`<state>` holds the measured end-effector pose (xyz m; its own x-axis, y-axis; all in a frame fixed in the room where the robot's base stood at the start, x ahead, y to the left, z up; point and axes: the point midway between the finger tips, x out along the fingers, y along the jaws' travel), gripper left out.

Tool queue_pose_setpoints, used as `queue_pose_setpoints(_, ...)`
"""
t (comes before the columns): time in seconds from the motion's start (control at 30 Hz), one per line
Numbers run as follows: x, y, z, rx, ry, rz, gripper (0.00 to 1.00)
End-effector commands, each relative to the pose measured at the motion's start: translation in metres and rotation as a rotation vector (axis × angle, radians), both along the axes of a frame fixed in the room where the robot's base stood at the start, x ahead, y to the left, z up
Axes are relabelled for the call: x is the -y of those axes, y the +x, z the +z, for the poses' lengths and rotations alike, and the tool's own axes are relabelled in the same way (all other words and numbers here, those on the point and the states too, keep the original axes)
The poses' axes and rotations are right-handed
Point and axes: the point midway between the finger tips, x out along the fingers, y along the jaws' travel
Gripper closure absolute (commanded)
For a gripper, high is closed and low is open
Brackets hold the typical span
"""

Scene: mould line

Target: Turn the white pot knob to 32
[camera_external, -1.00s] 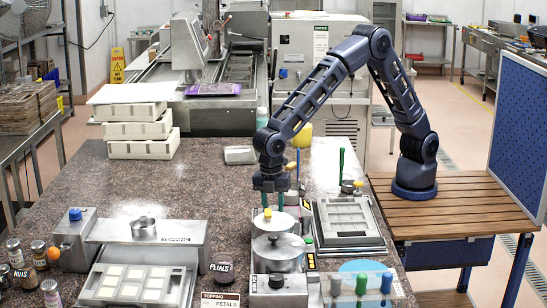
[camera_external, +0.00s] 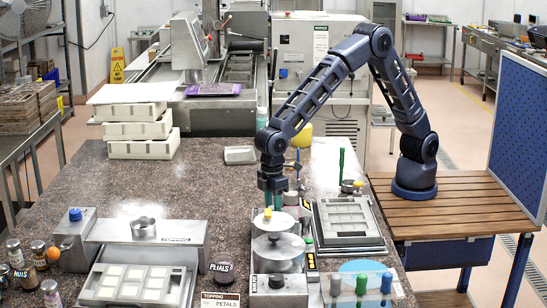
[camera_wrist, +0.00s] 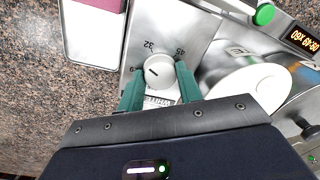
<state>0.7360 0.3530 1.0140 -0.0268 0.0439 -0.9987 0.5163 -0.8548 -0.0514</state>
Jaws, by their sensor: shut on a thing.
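The white pot knob (camera_wrist: 158,72) shows in the wrist view as a pale round knob with a short dark line on its face. The numbers 32 and 45 are printed upside down on the steel panel (camera_wrist: 190,27) above it, and a partly covered WHITE label lies below it. The line slants from upper left to lower right; which end is the pointer I cannot tell. My gripper (camera_wrist: 156,82) has its two green fingers on either side of the knob, shut on it. In the external view my gripper (camera_external: 272,190) is down behind the pots and hides the knob.
A steel pot with a round lid (camera_external: 278,246) stands in front of my gripper, with a yellow knob close by. In the wrist view, a green button (camera_wrist: 264,14) and a pot lid (camera_wrist: 250,85) lie to the right. A tray (camera_external: 346,220) is to the right.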

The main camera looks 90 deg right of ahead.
Motion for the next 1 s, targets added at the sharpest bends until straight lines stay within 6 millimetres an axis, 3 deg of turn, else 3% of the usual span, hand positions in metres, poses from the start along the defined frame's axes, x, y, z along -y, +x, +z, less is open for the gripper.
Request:
queue_pose_setpoints(0.5, -0.0002, -0.0007, 0.0003, 0.0, 0.001, -0.357, 0.88)
queue_pose_setpoints(1.0, -0.0002, -0.0007, 0.0003, 0.0, 0.001, -0.436, 0.88)
